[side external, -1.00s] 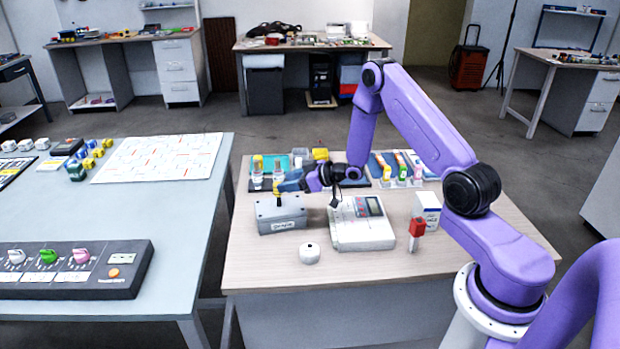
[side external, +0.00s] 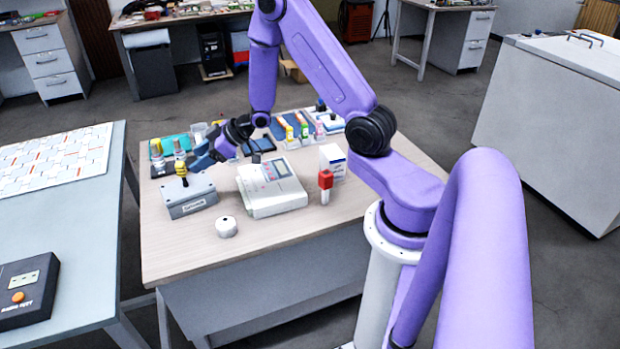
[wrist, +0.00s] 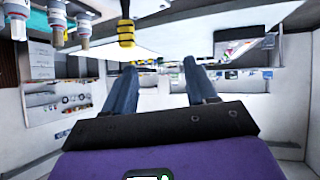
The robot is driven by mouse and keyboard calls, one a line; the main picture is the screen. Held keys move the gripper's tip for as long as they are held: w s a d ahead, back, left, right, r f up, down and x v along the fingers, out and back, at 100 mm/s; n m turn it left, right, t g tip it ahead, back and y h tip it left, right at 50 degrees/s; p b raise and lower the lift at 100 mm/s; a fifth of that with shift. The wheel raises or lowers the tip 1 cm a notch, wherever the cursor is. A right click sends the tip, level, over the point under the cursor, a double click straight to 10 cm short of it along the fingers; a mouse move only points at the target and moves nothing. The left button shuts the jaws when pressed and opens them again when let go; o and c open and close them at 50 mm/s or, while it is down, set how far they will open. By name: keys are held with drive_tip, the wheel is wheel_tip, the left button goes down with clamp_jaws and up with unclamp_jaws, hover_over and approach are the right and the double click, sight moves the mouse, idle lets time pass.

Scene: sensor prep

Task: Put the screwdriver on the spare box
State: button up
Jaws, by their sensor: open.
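The screwdriver (side external: 181,170), with a yellow and black handle, stands upright on the lid of a grey box (side external: 189,202) with a small white label, probably the spare box. The label is too small to read surely. The screwdriver's lower end seems to touch the lid. My gripper (side external: 197,158) has blue fingers and is behind and right of the screwdriver, apart from it. In the wrist view the fingers of my gripper (wrist: 160,68) are spread with nothing between them. The screwdriver's banded handle (wrist: 126,36) shows beyond the fingertips, slightly left.
A white instrument (side external: 272,188) stands right of the box, with a white round item (side external: 226,227) in front. A red-topped item (side external: 326,184) and a white carton (side external: 333,161) stand further right. Bottles and small containers line the back. The table's front is clear.

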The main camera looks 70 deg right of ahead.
drive_tip(key=s+a+r+n+g+h, duration=0.25)
drive_tip(key=s+a+r+g, duration=0.35)
drive_tip(key=s+a, duration=0.75)
drive_tip(key=s+d+r+n+g+h, duration=0.1)
drive_tip(key=s+r+n+g, duration=0.1)
drive_tip(key=s, duration=0.9)
drive_tip(key=s+r+n+g, duration=0.1)
drive_tip(key=s+r, duration=0.3)
drive_tip(key=s, duration=0.8)
drive_tip(key=shift+d+n+g+h, duration=0.35)
drive_tip(key=shift+n+g, duration=0.05)
drive_tip(key=shift+n, duration=0.05)
